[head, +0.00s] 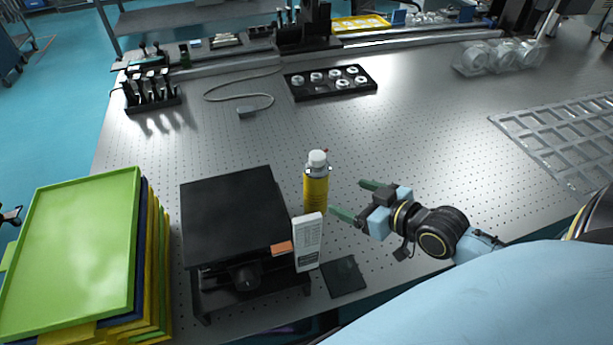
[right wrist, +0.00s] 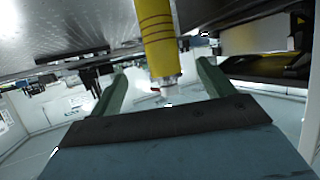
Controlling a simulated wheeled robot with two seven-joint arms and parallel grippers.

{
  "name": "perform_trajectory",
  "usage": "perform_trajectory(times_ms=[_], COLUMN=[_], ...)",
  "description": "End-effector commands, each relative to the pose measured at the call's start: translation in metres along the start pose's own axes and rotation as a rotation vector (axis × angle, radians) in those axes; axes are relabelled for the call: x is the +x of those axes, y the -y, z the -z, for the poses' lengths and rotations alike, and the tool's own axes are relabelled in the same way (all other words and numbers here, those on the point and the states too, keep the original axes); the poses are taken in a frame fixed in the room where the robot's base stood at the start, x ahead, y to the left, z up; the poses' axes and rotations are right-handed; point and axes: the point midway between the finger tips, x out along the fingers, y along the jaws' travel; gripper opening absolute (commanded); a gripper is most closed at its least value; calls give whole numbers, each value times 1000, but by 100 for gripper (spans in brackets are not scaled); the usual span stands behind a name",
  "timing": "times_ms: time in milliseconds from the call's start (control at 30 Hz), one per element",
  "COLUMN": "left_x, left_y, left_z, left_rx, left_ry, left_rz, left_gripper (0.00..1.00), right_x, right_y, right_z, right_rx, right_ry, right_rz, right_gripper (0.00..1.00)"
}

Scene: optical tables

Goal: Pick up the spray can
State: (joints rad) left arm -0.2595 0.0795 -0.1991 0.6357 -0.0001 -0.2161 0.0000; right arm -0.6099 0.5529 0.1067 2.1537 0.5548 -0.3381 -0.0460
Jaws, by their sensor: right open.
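The spray can (head: 316,190) is yellow with a white cap and stands upright on the perforated table, just right of a black box-like device. My right gripper (head: 350,198) is open, with green fingers pointing left toward the can; its tips are close to the can's right side. In the right wrist view the can (right wrist: 158,40) appears upside down, between the lines of the two open fingers (right wrist: 162,75), with nothing held. I cannot tell whether the tips reach past the can's near side. My left gripper is not clearly in view.
The black device (head: 235,215) and a white handheld unit (head: 308,243) stand close to the can's left and front. A dark pad (head: 344,277) lies in front. Stacked trays (head: 75,240) are at left. A black holder with white rings (head: 330,82) lies behind.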

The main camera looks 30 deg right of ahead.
Motion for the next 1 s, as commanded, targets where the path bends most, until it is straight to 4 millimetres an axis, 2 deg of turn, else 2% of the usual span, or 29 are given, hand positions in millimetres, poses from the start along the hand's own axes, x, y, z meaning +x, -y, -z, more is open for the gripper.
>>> perform_trajectory(times_ms=[200, 300, 433, 700, 1000], left_x=[0, 1, 3, 7, 11], left_y=[-9, -10, -10, -6, -7], left_z=[-53, -63, -59, -28, -39], left_rx=[0, 0, 0, 1, 1], left_ry=[80, 95, 88, 38, 54], left_rz=[-11, -13, -12, -7, -9], left_gripper=[36, 36, 36, 36, 36], right_x=[36, 53, 68, 86, 124], right_y=[-1, 0, 0, 0, 0], right_z=[0, 1, 0, 1, 3], right_rx=[1, 1, 1, 1, -1], right_ry=[-3, -2, -1, 1, 0], right_rz=[-2, 0, -1, 0, 0], right_gripper=[81, 81, 81, 81, 81])
